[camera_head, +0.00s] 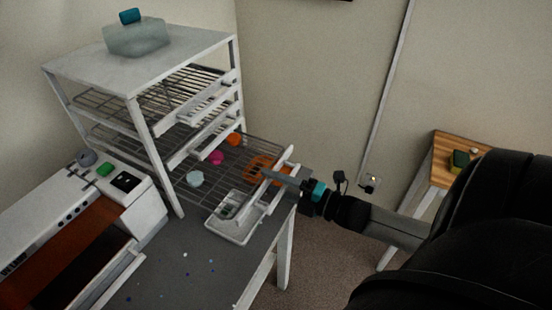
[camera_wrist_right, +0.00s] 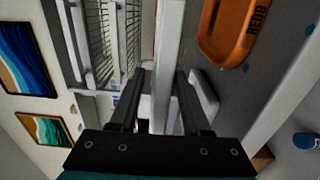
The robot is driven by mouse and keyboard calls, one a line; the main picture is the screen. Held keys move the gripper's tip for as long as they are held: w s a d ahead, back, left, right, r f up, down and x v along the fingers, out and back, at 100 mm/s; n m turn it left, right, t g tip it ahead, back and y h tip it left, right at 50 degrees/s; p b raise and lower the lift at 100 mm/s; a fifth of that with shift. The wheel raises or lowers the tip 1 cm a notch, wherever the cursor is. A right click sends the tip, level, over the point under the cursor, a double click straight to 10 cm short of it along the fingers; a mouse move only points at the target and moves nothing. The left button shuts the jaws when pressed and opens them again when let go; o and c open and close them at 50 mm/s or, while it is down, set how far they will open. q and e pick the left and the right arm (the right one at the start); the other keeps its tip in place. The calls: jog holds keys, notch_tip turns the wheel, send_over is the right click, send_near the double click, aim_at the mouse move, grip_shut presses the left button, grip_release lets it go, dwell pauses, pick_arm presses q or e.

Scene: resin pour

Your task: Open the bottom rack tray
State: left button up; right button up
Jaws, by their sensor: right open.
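The white rack (camera_head: 150,118) stands on the grey table. Its bottom tray (camera_head: 217,180), a wire shelf with a white front, sticks out past the shelves above. Small round orange, pink and pale pieces lie on or seen through its wires. My right gripper (camera_head: 276,177) is at the tray's white front bar (camera_head: 288,162). In the right wrist view its two dark fingers (camera_wrist_right: 160,95) are apart, with a white bar (camera_wrist_right: 168,55) running between them. I cannot tell whether they touch it. My left gripper is out of view.
The middle and upper trays (camera_head: 205,138) sit above. A pale block with a teal top (camera_head: 137,37) is on the rack. A white machine (camera_head: 95,225) stands at left. A wooden side table (camera_head: 447,150) is at right. An orange REDO tray (camera_wrist_right: 230,30) shows in the wrist view.

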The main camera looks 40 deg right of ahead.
jog(key=shift+s+f, duration=0.1)
jog(key=v, duration=1.5)
